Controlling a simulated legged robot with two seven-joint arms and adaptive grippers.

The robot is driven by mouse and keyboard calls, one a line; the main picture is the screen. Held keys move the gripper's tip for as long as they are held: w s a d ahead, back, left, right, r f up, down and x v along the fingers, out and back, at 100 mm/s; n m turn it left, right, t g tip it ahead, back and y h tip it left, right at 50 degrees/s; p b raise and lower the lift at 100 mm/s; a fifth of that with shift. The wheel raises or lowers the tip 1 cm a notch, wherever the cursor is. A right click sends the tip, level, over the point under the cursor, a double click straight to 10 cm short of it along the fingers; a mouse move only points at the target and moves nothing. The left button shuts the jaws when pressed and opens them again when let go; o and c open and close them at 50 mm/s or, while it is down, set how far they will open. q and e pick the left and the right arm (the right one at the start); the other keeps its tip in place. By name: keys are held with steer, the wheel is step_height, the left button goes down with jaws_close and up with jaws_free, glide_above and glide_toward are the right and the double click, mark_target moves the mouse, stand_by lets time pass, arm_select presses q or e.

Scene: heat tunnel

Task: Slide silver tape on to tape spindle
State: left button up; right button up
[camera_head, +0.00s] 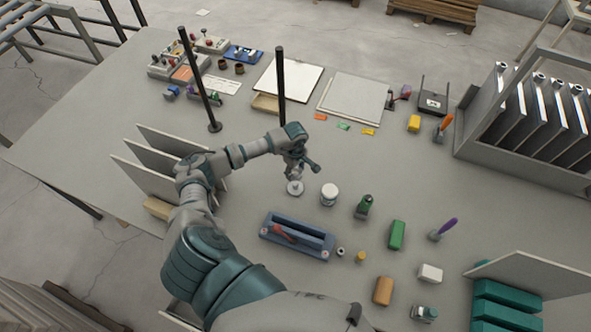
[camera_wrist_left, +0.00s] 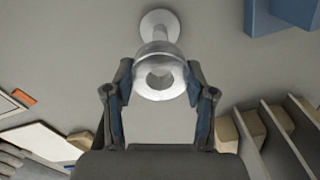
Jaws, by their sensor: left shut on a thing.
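My left gripper (camera_head: 299,170) is over the middle of the table. In the left wrist view my left gripper (camera_wrist_left: 160,82) is shut on the silver tape (camera_wrist_left: 150,92), a shiny grey ring with one finger on each side. The tape spindle (camera_wrist_left: 159,24), a round grey base with a short post, stands just beyond the ring. The post runs up behind the ring's far edge; I cannot tell whether it enters the hole. The spindle's base (camera_head: 295,188) shows below the gripper in the head view, where the tape is hard to make out. My right gripper is not in view.
A white jar (camera_head: 329,194) stands close right of the spindle. A blue tray (camera_head: 296,236) lies nearer, with a red-handled tool. Upright panels (camera_head: 150,165) stand left beside my arm. Two dark poles (camera_head: 281,85) rise behind.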

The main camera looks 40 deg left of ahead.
mark_target(295, 184)
arm_select(q)
steer(key=shift+w+f+b, duration=0.15)
steer(key=shift+f+b, duration=0.25)
steer(key=shift+f, duration=0.05)
step_height(295, 184, down, 3)
steer(key=b, duration=0.3)
steer(key=shift+d+f, duration=0.1)
steer(key=shift+f+b, duration=0.85)
steer(key=shift+f, duration=0.1)
steer(key=shift+r, duration=0.1)
steer(key=shift+b, duration=0.5)
stand_by(0.4)
steer(key=shift+f+b, duration=1.95)
steer(key=shift+f, duration=0.3)
steer(key=o, duration=1.2)
